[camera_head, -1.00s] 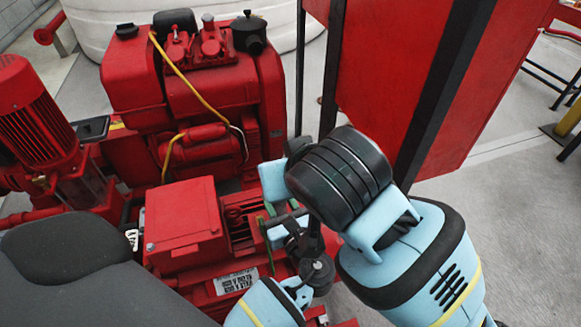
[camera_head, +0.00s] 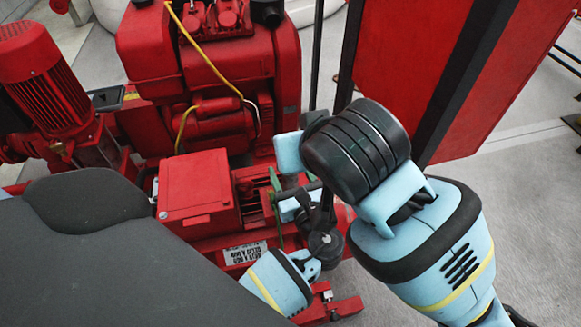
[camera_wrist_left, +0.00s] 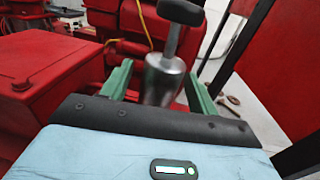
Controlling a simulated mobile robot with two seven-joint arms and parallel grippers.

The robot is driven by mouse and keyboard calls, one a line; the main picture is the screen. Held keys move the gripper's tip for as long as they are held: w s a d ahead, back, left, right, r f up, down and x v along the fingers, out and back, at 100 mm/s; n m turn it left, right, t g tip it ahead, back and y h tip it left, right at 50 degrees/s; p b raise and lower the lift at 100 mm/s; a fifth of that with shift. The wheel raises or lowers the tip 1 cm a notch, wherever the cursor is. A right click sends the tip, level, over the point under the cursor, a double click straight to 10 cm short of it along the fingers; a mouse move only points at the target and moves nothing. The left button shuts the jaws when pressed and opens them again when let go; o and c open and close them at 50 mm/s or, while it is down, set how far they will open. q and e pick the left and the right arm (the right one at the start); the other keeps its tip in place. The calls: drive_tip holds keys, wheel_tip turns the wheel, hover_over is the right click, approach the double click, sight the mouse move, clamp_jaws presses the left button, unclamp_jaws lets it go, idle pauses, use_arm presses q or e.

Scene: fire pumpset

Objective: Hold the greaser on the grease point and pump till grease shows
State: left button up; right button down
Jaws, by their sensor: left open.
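My left gripper (camera_head: 283,186) has green fingers and a pale blue body, partly hidden behind my right arm in the head view. In the left wrist view its fingers (camera_wrist_left: 156,74) are spread apart. A blurred metal cylinder with a black T-shaped handle, which looks like the greaser (camera_wrist_left: 165,80), shows between them; I cannot tell whether it touches either finger. My right gripper (camera_head: 290,153) is pale blue, above my left one; its fingertips are hidden. The red pumpset (camera_head: 205,100) lies beyond. I cannot make out the grease point or any grease.
A red box (camera_head: 195,190) stands just left of my left gripper. A red motor (camera_head: 45,85) is at the far left. A red panel with dark posts (camera_head: 430,80) stands close on the right. A yellow cable (camera_head: 200,50) crosses the engine.

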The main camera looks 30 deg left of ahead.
use_arm(q)
wheel_tip(320, 180, up, 9)
drive_tip(key=shift+r, duration=0.15)
idle(0.6)
